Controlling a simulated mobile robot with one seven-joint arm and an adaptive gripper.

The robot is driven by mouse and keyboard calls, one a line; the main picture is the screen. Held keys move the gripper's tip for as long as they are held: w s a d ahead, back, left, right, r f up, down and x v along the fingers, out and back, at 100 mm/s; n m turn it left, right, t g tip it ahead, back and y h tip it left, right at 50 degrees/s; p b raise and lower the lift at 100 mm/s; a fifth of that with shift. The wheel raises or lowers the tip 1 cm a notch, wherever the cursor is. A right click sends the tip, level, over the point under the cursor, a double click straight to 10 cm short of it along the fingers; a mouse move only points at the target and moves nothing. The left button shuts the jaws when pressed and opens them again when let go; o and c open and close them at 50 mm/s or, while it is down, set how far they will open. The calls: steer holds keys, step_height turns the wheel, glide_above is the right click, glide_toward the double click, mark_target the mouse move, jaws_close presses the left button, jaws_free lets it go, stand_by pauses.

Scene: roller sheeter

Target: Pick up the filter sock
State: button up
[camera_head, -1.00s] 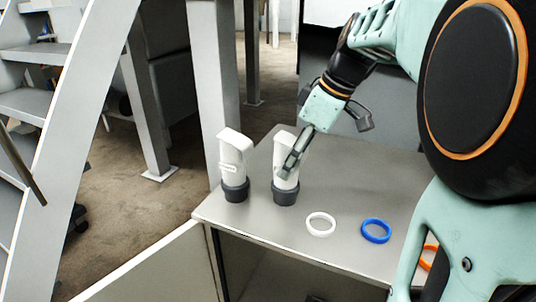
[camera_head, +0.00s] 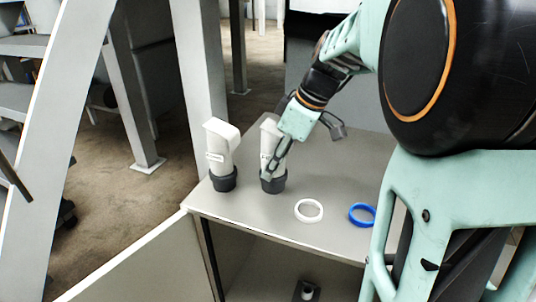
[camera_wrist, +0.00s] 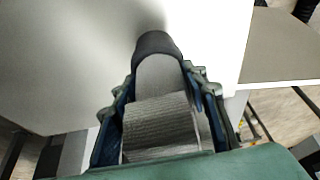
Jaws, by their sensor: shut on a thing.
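Two white upright sock-like tubes with dark grey bases stand side by side at the left end of the grey cabinet top. My gripper (camera_head: 271,163) comes down from the upper right and is shut on the right one, the filter sock (camera_head: 266,140). Its fingers cover part of its right side. In the wrist view the pale filter sock (camera_wrist: 160,75) lies between my two fingers, with its dark base beyond them. The base appears to rest on the cabinet top. The left white tube (camera_head: 217,155) stands free, with a small label on its front.
A white ring (camera_head: 298,214) and a blue ring (camera_head: 351,214) lie flat on the cabinet top (camera_head: 250,212), right of the tubes. An open cabinet door (camera_head: 150,265) sticks out at the lower left. A pale post (camera_head: 200,75) rises behind the left tube.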

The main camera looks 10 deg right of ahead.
mark_target(274, 128)
steer(key=c, duration=0.4)
step_height(274, 128, up, 10)
steer(key=shift+r, duration=0.1)
stand_by(0.5)
